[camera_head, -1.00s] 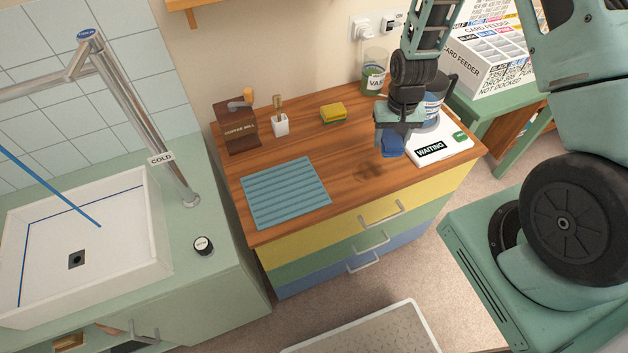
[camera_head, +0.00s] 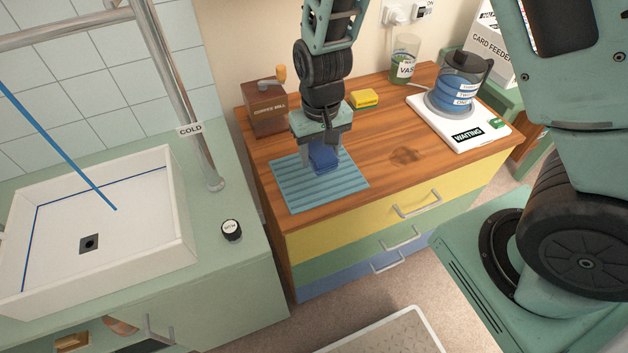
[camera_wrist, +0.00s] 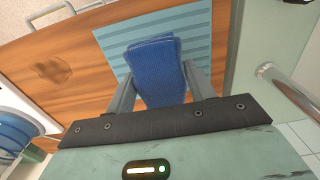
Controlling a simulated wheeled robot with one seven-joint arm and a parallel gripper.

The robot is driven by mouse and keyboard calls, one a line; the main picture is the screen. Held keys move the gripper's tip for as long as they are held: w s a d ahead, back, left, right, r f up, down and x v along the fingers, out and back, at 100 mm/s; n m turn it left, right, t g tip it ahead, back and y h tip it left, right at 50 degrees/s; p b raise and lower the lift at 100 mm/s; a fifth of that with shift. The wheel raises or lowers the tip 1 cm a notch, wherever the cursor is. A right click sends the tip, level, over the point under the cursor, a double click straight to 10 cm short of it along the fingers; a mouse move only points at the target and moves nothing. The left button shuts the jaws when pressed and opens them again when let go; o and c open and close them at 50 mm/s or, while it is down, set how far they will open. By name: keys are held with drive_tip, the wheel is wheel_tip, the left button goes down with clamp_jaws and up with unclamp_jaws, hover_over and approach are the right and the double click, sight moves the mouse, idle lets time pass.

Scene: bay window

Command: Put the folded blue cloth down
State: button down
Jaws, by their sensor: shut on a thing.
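The folded blue cloth (camera_head: 323,160) is between the fingers of my gripper (camera_head: 322,166), which is shut on it. In the wrist view the cloth (camera_wrist: 158,72) fills the space between the two grey fingers of my gripper (camera_wrist: 162,85). The cloth is over the ribbed light-blue mat (camera_head: 345,184) on the wooden top of the drawer unit. The mat also shows behind the cloth in the wrist view (camera_wrist: 194,34). I cannot tell whether the cloth touches the mat.
A coffee mill (camera_head: 268,108) stands behind and left of the mat. A yellow sponge (camera_head: 365,98) lies behind it. A kettle (camera_head: 459,86) on a white base marked WAITING (camera_head: 460,128) is at the right. A dark stain (camera_head: 406,155) marks the otherwise bare wood between.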

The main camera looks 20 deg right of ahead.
sight(320, 182)
wheel_tip(320, 182, down, 8)
drive_tip(key=shift+r, duration=0.1)
idle(0.4)
